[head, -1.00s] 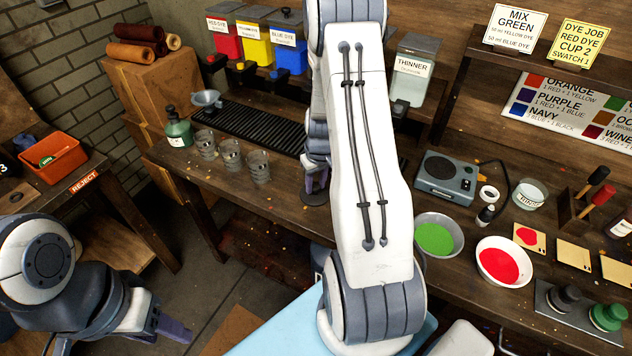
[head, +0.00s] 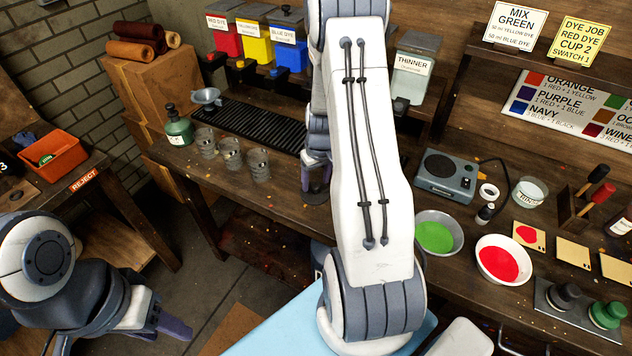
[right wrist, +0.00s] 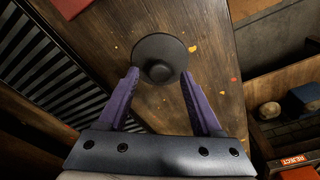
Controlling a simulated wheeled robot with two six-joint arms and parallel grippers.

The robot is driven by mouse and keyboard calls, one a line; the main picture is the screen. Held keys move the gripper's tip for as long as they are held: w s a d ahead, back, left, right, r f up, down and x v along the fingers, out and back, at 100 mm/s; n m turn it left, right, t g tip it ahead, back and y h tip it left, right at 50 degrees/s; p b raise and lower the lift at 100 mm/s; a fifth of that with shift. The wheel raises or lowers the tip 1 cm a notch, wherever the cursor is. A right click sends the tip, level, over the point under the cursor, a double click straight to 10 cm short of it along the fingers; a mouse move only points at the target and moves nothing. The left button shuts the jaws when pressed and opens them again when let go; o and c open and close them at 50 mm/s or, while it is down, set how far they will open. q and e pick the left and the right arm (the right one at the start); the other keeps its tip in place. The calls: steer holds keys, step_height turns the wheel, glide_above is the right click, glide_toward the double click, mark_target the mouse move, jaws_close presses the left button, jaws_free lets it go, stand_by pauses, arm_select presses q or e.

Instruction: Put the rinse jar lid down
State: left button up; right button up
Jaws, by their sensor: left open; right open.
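The rinse jar lid (right wrist: 164,50), a dark round disc with a knob, lies flat on the wooden workbench in the right wrist view. In the head view the lid (head: 317,197) shows near the bench's front edge, partly hidden by my right arm. My right gripper (right wrist: 160,78) is open, its two purple fingers on either side of the lid's near part, with no visible grip on it. In the head view this gripper (head: 318,178) is mostly hidden. The glass rinse jar (head: 529,193) stands uncovered at the right. My left gripper (head: 175,326) is open and empty, low at the left.
Several glass cups (head: 231,152) and a green bottle (head: 178,127) stand left of the lid. A black drip grate (head: 265,125) lies behind it. A grey hotplate-like device (head: 446,176), a green dye bowl (head: 438,233) and a red dye bowl (head: 503,260) stand to the right.

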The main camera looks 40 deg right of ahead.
mark_target(318, 197)
step_height(318, 197, up, 11)
steer(key=s, duration=0.1)
steer(key=a+r+n, duration=0.2)
steer(key=a+r, duration=0.1)
steer(key=a, duration=0.9)
steer(key=s+a+r+n, duration=0.2)
steer(key=s+a+n, duration=0.15)
steer(key=a, duration=0.75)
steer(key=s+a+r+n, duration=0.1)
steer(key=s+a+n, duration=0.1)
steer(key=s+a, duration=0.3)
steer(key=s+a+r+n+g+y, duration=0.1)
steer(key=s+a, duration=0.4)
steer(key=s, duration=0.6)
steer(key=shift+s+a+r+n+b, duration=0.15)
steer(key=shift+s+a+n+b, duration=0.15)
steer(key=shift+a+n+b, duration=0.15)
